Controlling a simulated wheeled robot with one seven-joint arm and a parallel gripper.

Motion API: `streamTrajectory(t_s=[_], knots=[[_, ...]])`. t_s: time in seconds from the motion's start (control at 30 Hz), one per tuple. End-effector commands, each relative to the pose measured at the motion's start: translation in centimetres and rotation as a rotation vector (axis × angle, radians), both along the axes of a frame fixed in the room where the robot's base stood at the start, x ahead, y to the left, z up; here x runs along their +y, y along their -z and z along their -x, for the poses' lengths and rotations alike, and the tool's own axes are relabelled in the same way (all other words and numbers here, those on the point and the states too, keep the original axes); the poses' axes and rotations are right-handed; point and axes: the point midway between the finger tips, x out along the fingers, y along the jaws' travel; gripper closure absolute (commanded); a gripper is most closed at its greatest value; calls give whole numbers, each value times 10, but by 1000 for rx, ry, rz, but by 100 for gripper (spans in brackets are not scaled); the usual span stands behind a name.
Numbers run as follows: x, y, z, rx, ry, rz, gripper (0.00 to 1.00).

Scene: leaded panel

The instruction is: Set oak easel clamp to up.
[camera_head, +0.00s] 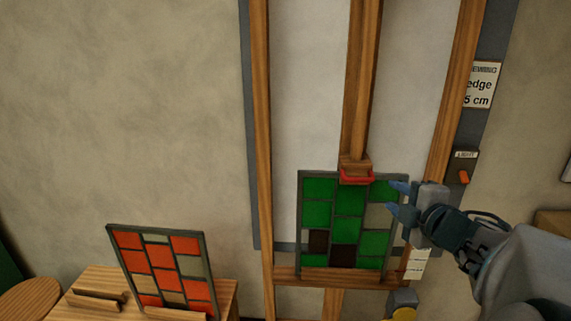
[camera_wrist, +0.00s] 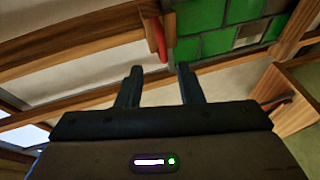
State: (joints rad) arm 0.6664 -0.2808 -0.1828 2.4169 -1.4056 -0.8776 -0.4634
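The oak easel clamp (camera_head: 354,164) is a small wooden block with a red lower edge on the easel's central post (camera_head: 362,80). It sits low, at the top edge of a green leaded panel (camera_head: 318,214) on the easel's ledge. In the wrist view the clamp's red part (camera_wrist: 159,38) shows above and between my fingers, beside the green panel (camera_wrist: 200,44). My gripper (camera_head: 397,200) is at the panel's upper right edge, right of and slightly below the clamp. In the wrist view my gripper (camera_wrist: 160,76) is open, with nothing between its fingers.
A red-orange leaded panel (camera_head: 162,271) leans on a wooden stand at lower left. A switch plate with an orange lever (camera_head: 463,175) and a sign (camera_head: 482,86) are at right. The easel's right upright (camera_head: 455,90) rises near my arm. The wall at left is clear.

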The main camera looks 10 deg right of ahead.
Motion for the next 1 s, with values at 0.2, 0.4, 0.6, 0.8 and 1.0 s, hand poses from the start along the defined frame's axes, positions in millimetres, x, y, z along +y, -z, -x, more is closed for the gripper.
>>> streamTrajectory(t_s=[0.2,0.4,0.6,0.8,1.0], knots=[[5,2,1,-1,-68,33,66],[9,8,-28,1,-72,32,66],[14,17,-68,2,-71,32,66],[18,23,-102,0,-70,32,66],[20,27,-122,-1,-68,32,66]])
